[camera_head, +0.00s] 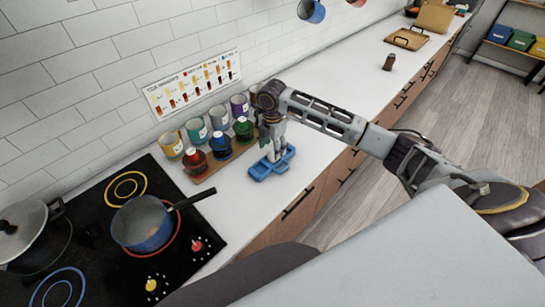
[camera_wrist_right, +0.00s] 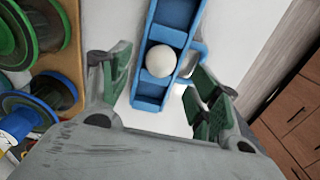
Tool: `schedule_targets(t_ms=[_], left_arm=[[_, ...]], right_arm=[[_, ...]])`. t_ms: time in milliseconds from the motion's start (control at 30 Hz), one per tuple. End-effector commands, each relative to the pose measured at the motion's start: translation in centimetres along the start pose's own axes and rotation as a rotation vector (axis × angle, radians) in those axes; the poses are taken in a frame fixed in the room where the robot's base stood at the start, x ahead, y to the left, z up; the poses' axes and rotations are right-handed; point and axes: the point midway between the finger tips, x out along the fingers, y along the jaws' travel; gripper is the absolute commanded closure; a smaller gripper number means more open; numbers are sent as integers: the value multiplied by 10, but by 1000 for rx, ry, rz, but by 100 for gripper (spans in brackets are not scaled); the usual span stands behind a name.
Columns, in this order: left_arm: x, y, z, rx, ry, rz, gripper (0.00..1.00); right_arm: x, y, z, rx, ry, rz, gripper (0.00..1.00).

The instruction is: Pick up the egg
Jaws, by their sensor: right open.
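A white egg (camera_wrist_right: 161,61) sits in one compartment of a blue tray (camera_wrist_right: 151,107) in the right wrist view. The blue tray (camera_head: 259,173) also shows on the white counter in the head view, below my right gripper; the egg is not clear there. My right gripper (camera_head: 272,148) points down over the tray. In the wrist view my right gripper (camera_wrist_right: 162,80) is open, with one finger left of the egg and tray and the other to the right. Neither finger clearly touches the egg. My left gripper is not in view.
A black cooktop (camera_head: 110,262) with a blue pot (camera_head: 142,224) lies further left. A dark shaker (camera_head: 389,62) stands far back; the counter between is largely clear.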

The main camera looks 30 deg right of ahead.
Motion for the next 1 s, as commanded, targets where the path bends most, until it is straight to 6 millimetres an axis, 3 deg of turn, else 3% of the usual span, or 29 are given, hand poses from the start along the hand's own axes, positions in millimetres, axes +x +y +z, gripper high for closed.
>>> schedule_targets(t_ms=[300,833,1000], left_arm=[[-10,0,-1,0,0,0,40],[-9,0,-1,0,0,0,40],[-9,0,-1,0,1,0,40]], right_arm=[[30,-1,0,0,1,0,38],[33,-1,0,0,1,1,38],[33,-1,0,0,1,1,60]])
